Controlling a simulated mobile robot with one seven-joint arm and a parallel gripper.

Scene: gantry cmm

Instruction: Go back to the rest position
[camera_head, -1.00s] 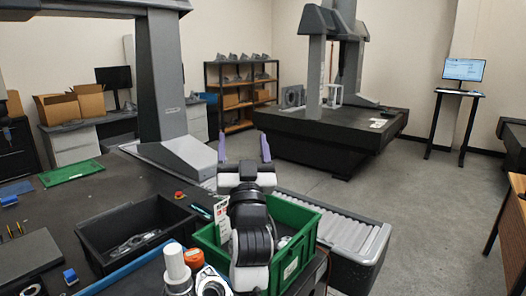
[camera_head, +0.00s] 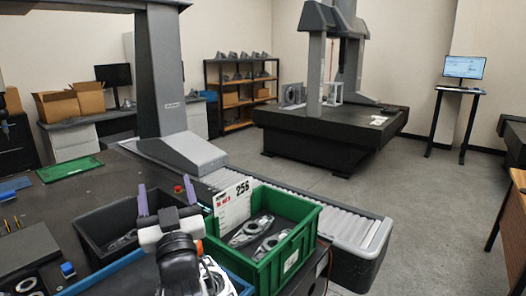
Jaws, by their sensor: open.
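My gripper (camera_head: 156,203) is at the lower middle of the head view, with two purple fingers pointing up and spread apart. It is open, with nothing between the fingers. It stands in front of the black bin (camera_head: 98,225) and left of the green bin (camera_head: 313,222), and my wrist hides part of the black bin. The green bin holds metal parts (camera_head: 250,230) and has a white card (camera_head: 232,204) reading 256 at its back left corner.
A blue tray (camera_head: 112,279) lies in front of the black bin. A roller conveyor (camera_head: 340,226) runs behind the green bin. A grey gantry column (camera_head: 163,85) rises at the left. A second measuring table (camera_head: 325,128) stands farther back. The floor (camera_head: 425,200) at right is clear.

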